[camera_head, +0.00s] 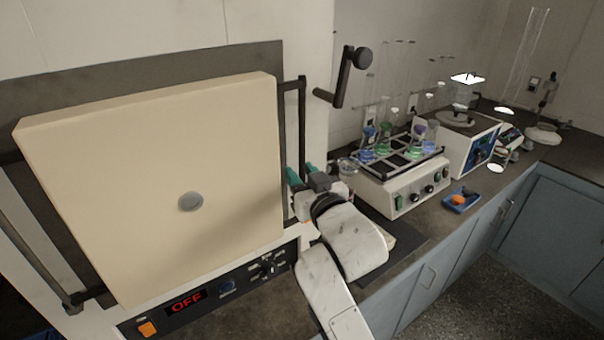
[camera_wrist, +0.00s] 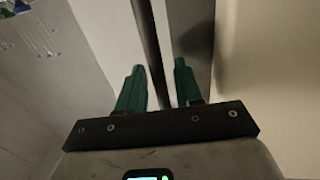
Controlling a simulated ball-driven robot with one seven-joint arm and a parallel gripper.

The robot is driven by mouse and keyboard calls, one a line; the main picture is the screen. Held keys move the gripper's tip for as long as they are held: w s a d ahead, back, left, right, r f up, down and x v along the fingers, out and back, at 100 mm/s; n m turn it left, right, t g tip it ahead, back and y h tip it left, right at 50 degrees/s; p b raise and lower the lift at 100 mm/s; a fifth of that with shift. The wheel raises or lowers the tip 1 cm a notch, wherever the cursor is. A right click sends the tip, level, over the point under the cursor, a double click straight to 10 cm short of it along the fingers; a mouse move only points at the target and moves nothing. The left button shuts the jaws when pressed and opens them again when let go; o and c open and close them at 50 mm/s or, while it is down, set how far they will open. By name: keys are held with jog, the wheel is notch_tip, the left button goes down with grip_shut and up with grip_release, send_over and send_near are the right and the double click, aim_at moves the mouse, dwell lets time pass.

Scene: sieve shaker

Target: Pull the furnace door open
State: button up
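The furnace door (camera_head: 150,150) is a thick cream panel with a round grey disc at its middle, in front of a dark grey plate (camera_head: 190,60). It looks closed or nearly so. A dark vertical bar (camera_head: 302,120) runs along the door's right side. My gripper (camera_head: 299,176), with green fingers, is at the lower part of this bar. In the wrist view my gripper (camera_wrist: 160,68) is open, with the dark bar (camera_wrist: 150,40) seen between its separated fingers. I cannot tell whether either finger touches the bar.
A black crank with a knob (camera_head: 362,58) sticks out right of the door. The control panel (camera_head: 215,290) below reads OFF. To the right, a shaker (camera_head: 400,185) with flasks, another white device (camera_head: 470,145) and a blue tray (camera_head: 461,202) stand on the bench.

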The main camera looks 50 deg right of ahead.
grip_shut()
dwell(0.5)
